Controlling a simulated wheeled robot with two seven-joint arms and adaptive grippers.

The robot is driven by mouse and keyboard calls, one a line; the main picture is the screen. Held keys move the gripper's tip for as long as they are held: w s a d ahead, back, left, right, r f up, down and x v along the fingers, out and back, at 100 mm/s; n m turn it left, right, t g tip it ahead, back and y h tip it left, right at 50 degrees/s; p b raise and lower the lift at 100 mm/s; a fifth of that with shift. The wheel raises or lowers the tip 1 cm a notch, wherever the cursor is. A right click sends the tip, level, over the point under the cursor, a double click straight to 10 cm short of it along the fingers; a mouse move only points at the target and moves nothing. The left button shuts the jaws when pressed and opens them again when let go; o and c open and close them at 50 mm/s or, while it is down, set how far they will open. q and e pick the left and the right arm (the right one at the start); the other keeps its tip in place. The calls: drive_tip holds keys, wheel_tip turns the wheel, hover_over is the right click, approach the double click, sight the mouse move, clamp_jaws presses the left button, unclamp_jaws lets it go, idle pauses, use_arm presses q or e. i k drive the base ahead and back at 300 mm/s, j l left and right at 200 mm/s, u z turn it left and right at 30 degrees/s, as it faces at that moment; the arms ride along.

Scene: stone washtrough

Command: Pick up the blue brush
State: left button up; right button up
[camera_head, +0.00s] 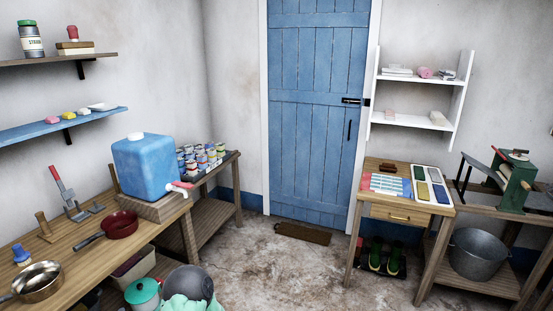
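I cannot surely make out a blue brush. A small blue object with a knob-like top (22,255) stands on the left wooden bench (70,262), near the frame's left edge; it may be a brush, but it is too small to tell. Neither of my grippers is in view.
Free floor (265,265) lies between the benches, before the blue door (318,110).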

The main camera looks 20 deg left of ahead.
sight(22, 258)
drive_tip(key=i+j+u, duration=0.15)
drive_tip(key=i+u, duration=0.5)
drive_tip(key=u, duration=0.15)
drive_tip(key=i+l+u, duration=0.1)
drive_tip(key=i+u, duration=0.3)
drive_tip(key=i+l+u, duration=0.15)
drive_tip(key=i+u, duration=0.25)
drive_tip(key=i+j+u, duration=0.1)
drive_tip(key=i+u, duration=0.2)
drive_tip(key=u, duration=0.15)
drive_tip(key=i+u, duration=0.35)
drive_tip(key=u, duration=0.15)
drive_tip(key=i+l+u, duration=0.15)
drive_tip(key=i+u, duration=0.15)
drive_tip(key=u, duration=0.15)
